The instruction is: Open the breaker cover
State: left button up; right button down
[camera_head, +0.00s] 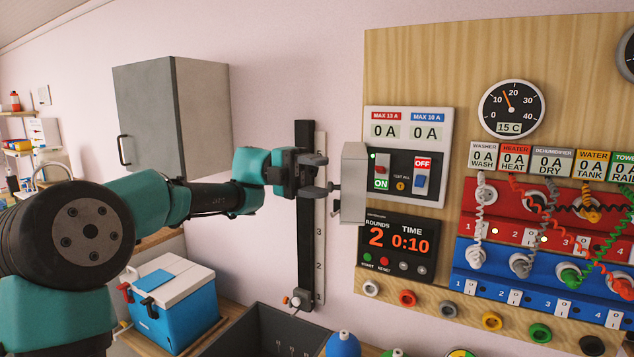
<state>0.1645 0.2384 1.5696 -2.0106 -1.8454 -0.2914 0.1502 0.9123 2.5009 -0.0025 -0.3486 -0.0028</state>
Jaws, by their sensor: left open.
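The breaker cover (353,160) is a grey, box-like lid. It stands out from the left side of the breaker panel (445,140), seen nearly edge-on, swung away from the switches. The red-and-green ON switch (382,171) and the blue-and-red OFF switch (421,173) are exposed to its right. I cannot tell whether the fingers touch the handle. My right gripper is not in view.
A black vertical rail (306,245) stands on the wall behind my left gripper. A timer display (398,247) is below the breaker panel. Red (540,207) and blue (545,282) socket strips with hanging cables are to the right. A grey cabinet (180,115) and blue cooler (170,305) are at left.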

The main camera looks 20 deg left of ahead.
pick_arm(q)
jog(key=s, duration=0.1)
jog(key=s+d, duration=0.1)
jog(key=s, duration=0.1)
jog(key=s+d, duration=0.1)
jog(key=shift+s+d+r, duration=0.1)
jog(key=shift+s+r, duration=0.1)
jog(key=shift+s, duration=0.05)
jog(key=a+f+n+t+y, duration=0.2)
jog(key=a+n+t, duration=0.3)
jog(key=a+t, duration=0.2)
jog(key=w+a+f+n+t+y, duration=0.1)
jog(key=a+f+n+t, duration=0.2)
jog(key=a+n+t, duration=0.2)
jog(key=a+t, duration=0.3)
jog(key=a, duration=0.2)
jog(key=shift+w+a+y, duration=0.3)
jog(key=shift+a+y, duration=0.1)
send_near(348, 178)
jog(key=w+d+f, duration=0.2)
jog(key=w+f, duration=0.1)
jog(key=w, duration=0.4)
